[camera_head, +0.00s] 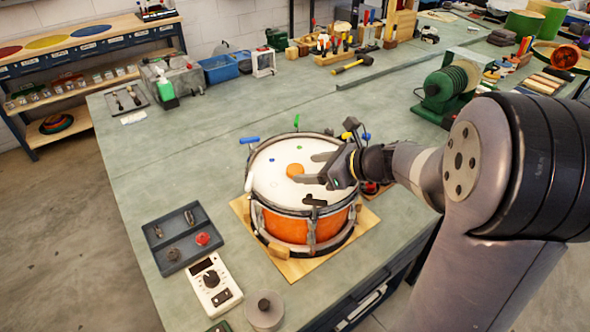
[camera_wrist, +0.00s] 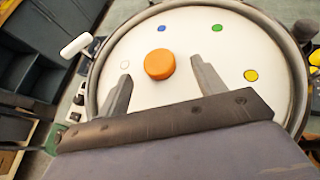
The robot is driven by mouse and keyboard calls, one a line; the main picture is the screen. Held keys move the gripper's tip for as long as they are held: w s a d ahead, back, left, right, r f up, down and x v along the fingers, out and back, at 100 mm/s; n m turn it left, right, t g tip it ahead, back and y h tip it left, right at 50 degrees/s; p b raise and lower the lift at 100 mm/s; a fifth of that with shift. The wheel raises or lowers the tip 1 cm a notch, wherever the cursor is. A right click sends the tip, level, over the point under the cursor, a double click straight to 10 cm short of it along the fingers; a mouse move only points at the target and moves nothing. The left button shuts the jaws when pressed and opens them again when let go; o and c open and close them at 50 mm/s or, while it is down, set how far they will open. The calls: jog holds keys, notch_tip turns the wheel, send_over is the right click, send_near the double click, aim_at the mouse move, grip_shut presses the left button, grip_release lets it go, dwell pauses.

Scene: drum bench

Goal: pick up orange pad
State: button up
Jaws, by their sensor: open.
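The orange pad (camera_head: 295,170) is a small round disc lying on the white head of the drum (camera_head: 285,190). In the wrist view the orange pad (camera_wrist: 159,64) sits just beyond and between my two fingertips. My gripper (camera_head: 308,168) is open and empty over the drum, its fingers pointing toward the pad. It also shows in the wrist view (camera_wrist: 160,72). I cannot tell the exact height of the fingers above the drumhead. Blue, green, yellow and white dots lie around the pad on the drumhead.
The drum stands on a wooden board (camera_head: 295,268) on the green bench. A grey parts tray (camera_head: 165,255) and a white meter (camera_head: 215,285) are to its left. A green grinder-like machine (camera_head: 450,85) is further right.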

aim_at(298, 169)
jog(key=shift+x, duration=1.55)
jog(key=shift+s, duration=0.1)
jog(key=shift+c, duration=0.3)
jog(key=c, duration=1.1)
